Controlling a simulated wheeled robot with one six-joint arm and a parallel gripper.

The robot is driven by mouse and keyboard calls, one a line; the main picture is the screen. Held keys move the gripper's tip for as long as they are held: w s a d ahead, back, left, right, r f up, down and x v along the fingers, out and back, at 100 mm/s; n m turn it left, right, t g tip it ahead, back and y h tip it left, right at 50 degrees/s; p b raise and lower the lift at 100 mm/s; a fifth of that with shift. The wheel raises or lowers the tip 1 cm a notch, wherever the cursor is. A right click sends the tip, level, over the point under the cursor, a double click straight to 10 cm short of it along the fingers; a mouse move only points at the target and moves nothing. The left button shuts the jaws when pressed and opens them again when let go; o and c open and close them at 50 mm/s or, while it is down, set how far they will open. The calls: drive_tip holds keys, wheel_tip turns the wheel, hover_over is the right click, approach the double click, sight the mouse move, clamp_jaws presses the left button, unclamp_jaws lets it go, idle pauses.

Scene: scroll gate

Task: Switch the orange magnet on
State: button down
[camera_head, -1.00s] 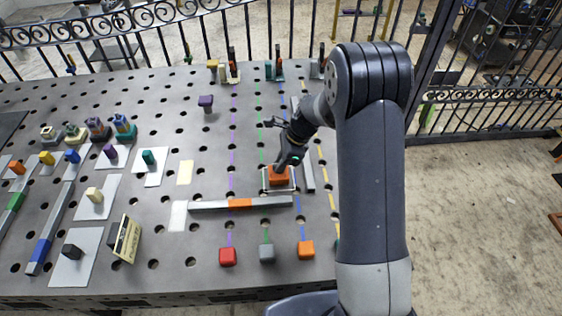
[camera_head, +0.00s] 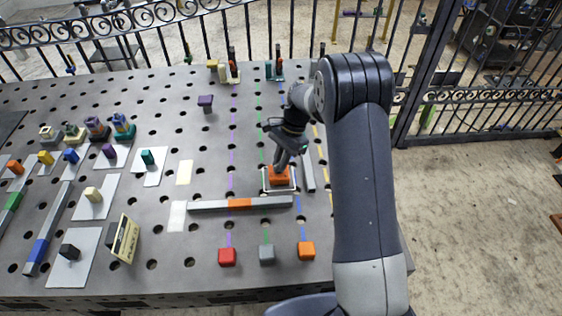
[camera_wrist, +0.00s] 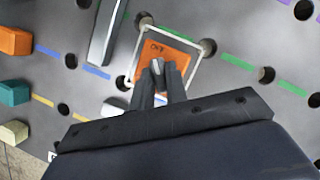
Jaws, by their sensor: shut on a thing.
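The orange magnet (camera_head: 280,177) sits on the perforated table inside a thin white square outline, beside the grey bar with an orange middle. My gripper (camera_head: 281,165) is over the magnet from above. In the wrist view my gripper (camera_wrist: 158,72) is shut on a small grey knob (camera_wrist: 157,66) on top of the magnet. The fingers hide part of the knob and of the magnet's top.
A grey bar with an orange section (camera_head: 240,203) lies just in front and left of the magnet. Another grey bar (camera_head: 307,172) lies close on its right. Red (camera_head: 227,257), grey (camera_head: 267,254) and orange (camera_head: 306,250) blocks stand near the front edge.

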drive_tip(key=n+h, duration=0.1)
drive_tip(key=n, duration=0.1)
drive_tip(key=n+g, duration=0.1)
drive_tip(key=n, duration=0.2)
drive_tip(key=shift+w+a+n+h+b, duration=0.15)
drive_tip(key=shift+n+h+b, duration=0.15)
drive_tip(key=shift+h, duration=0.1)
drive_tip(key=n+h, duration=0.1)
drive_tip(key=n, duration=0.3)
drive_tip(key=shift+a+n+g+h, duration=0.1)
drive_tip(key=shift+n+g+h, duration=0.2)
drive_tip(key=shift+h, duration=0.1)
drive_tip(key=c, duration=1.4)
unclamp_jaws()
drive_tip(key=b+v, duration=0.1)
drive_tip(key=v, duration=1)
drive_tip(key=shift+b, duration=0.3)
drive_tip(key=shift+f, duration=0.15)
